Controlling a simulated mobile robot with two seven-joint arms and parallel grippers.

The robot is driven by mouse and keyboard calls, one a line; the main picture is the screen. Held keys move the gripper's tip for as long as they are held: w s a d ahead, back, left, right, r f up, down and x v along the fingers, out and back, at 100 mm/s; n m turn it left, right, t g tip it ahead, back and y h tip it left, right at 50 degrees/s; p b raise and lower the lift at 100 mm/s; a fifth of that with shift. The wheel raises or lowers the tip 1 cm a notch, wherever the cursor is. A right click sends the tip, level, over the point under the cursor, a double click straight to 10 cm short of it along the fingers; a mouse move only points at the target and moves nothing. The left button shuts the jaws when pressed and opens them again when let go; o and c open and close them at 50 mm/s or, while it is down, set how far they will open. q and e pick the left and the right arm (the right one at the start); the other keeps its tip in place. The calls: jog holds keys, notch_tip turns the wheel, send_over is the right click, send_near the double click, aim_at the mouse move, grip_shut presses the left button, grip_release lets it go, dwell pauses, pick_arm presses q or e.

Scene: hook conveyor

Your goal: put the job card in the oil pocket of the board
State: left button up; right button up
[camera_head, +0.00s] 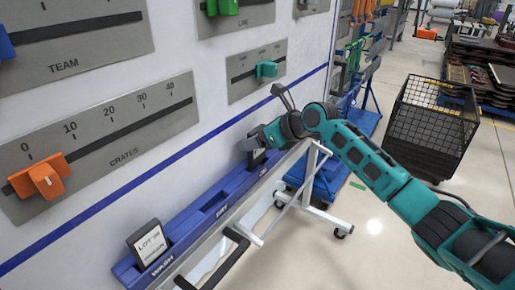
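A dark-framed job card (149,242) with a white face reading "LOT 76" stands tilted in the WASH pocket of the blue tray (215,212) along the board's bottom. The middle pocket, labelled DRY, looks empty. My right gripper (252,147) is at the tray's far end, at the OIL pocket (263,171). A small dark shape shows beneath its fingers; I cannot tell whether it is a card or part of the gripper. The fingertips are too small and covered to read as open or shut. My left gripper is not in view.
The white board (210,60) carries grey slider plates with an orange knob (46,179) and a teal knob (267,69). A white-framed cart (312,165) stands close beside the tray. A black mesh bin (432,120) is at right. Open floor lies at lower middle.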

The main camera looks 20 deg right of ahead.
aim_at(257, 163)
notch_tip(257, 163, down, 3)
jog(key=shift+f, duration=0.1)
jog(key=shift+s, duration=0.1)
jog(key=o, duration=1.1)
jog(key=shift+o, duration=0.2)
